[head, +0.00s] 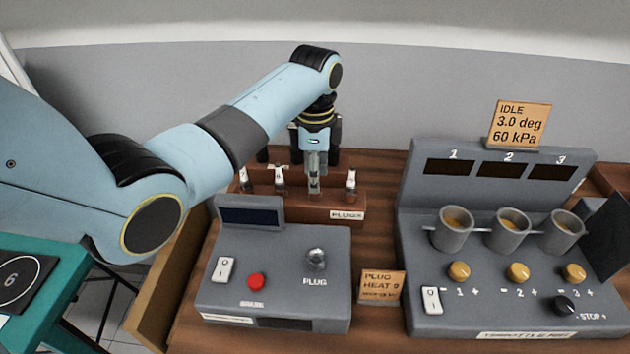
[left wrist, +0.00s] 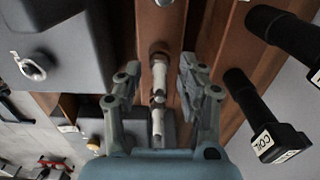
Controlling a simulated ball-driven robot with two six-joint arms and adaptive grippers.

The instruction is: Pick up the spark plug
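Several white-topped spark plugs stand upright in a brown rack labelled PLUGS (head: 337,215); the left ones (head: 245,181) (head: 280,180) and the right one (head: 351,184) show clearly in the head view. My left gripper (head: 315,182) points down over the rack between them. In the left wrist view, a spark plug (left wrist: 158,76) lies between the two spread fingers of the left gripper (left wrist: 157,84), with a gap on each side. The fingers partly hide that plug in the head view. My right gripper is in neither view.
A grey plug tester (head: 275,275) with a red button stands in front of the rack. A throttle unit (head: 500,275) with three cups is to the right. Black coils (left wrist: 265,115) stand close behind the rack. A small PLUG HEAT sign (head: 382,286) stands between the units.

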